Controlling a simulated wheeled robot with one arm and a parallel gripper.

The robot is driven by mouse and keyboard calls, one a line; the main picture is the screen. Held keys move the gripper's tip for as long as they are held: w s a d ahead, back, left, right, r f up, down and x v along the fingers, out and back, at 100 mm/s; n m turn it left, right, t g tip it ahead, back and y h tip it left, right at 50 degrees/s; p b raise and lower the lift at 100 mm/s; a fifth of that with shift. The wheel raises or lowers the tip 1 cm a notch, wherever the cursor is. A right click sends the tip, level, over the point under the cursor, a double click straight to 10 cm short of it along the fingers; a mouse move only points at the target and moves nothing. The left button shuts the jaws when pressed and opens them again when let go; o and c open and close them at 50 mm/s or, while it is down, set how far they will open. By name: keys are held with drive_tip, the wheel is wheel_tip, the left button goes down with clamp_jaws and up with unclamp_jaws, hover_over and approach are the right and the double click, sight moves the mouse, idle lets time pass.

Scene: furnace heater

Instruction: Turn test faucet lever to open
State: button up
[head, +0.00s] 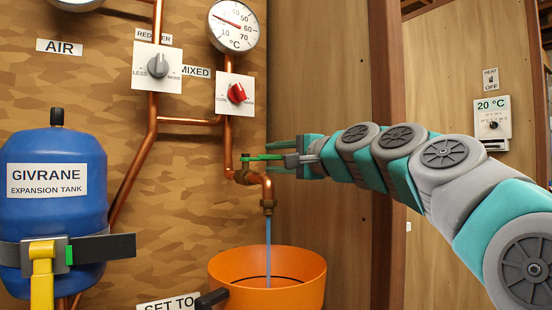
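The test faucet (247,176) is a brass valve on the copper pipe, with a spout bending down to the right. Its green lever (262,157) points right, roughly level. Blue water (268,245) runs from the spout into an orange bucket (228,268) below. My gripper (277,158) comes in from the right. Its two teal fingers are spread apart, one above and one below the lever in the picture. The lever's tip reaches toward the space between them. I cannot tell whether any part of the gripper touches it.
A red mixer knob (237,93) and a grey reducer knob (158,66) sit above, with a thermometer (234,24) at the top. A wooden wall and post (386,130) lie behind my arm.

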clamp_jaws()
idle(1.3)
